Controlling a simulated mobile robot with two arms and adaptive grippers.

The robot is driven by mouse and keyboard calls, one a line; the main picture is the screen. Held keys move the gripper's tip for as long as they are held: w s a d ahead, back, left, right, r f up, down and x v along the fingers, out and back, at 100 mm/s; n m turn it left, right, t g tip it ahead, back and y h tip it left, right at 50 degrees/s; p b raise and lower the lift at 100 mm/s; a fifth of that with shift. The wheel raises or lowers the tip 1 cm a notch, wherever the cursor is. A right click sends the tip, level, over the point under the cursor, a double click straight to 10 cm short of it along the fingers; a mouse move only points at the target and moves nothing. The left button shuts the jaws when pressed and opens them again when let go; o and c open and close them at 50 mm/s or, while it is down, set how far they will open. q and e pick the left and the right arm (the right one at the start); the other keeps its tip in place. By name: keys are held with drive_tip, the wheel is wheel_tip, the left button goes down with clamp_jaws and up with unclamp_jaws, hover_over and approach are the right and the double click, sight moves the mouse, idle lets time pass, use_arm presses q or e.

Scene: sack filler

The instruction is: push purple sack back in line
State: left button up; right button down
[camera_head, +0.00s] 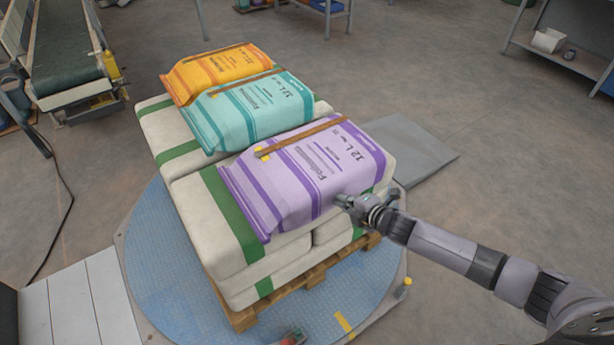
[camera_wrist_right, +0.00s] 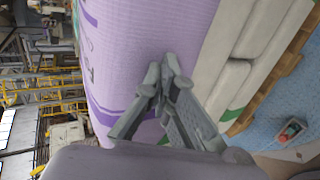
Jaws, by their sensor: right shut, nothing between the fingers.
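The purple sack (camera_head: 305,175) lies on top of the stack of white and green sacks, at the near right end of the top row. It lies flat, with a brown strap across it, and sits further right than the two sacks beside it. My right gripper (camera_head: 343,200) is at the sack's right side. In the right wrist view the shut, empty fingertips (camera_wrist_right: 167,72) are against or very near the sack's purple side (camera_wrist_right: 150,35); I cannot tell whether they touch. My left gripper is not in view.
A teal sack (camera_head: 245,110) and an orange sack (camera_head: 220,70) lie in the same top row. White sacks (camera_head: 210,215) with green bands sit below on a wooden pallet (camera_head: 312,278), on a round blue plate (camera_head: 165,270). A conveyor (camera_head: 68,50) stands back left. Floor at right is open.

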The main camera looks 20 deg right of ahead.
sight(338, 187)
drive_tip(key=shift+w+a+b, duration=0.2)
drive_tip(key=shift+w+a, duration=0.1)
drive_tip(key=shift+w, duration=0.6)
drive_tip(key=shift+w+a+b, duration=0.2)
drive_tip(key=shift+w+a, duration=0.15)
drive_tip(key=shift+w, duration=0.6)
drive_tip(key=shift+w+a+b, duration=0.2)
drive_tip(key=shift+w+a, duration=0.1)
drive_tip(key=shift+w, duration=0.6)
drive_tip(key=shift+w+a+b, duration=0.3)
drive_tip(key=shift+w+a, duration=0.05)
drive_tip(key=shift+w, duration=0.6)
drive_tip(key=shift+w+a+b, duration=0.25)
drive_tip(key=shift+w+a, duration=0.05)
drive_tip(key=shift+w, duration=0.6)
idle(0.3)
drive_tip(key=shift+p+v, duration=1.05)
drive_tip(key=shift+f+p+v, duration=0.15)
drive_tip(key=shift+p+v, duration=0.85)
drive_tip(key=shift+v, duration=0.35)
drive_tip(key=shift+f+p+v, duration=0.15)
drive_tip(key=shift+p+v, duration=0.8)
drive_tip(key=shift+v, duration=0.45)
drive_tip(key=shift+s, duration=0.15)
drive_tip(key=shift+d+f, duration=0.1)
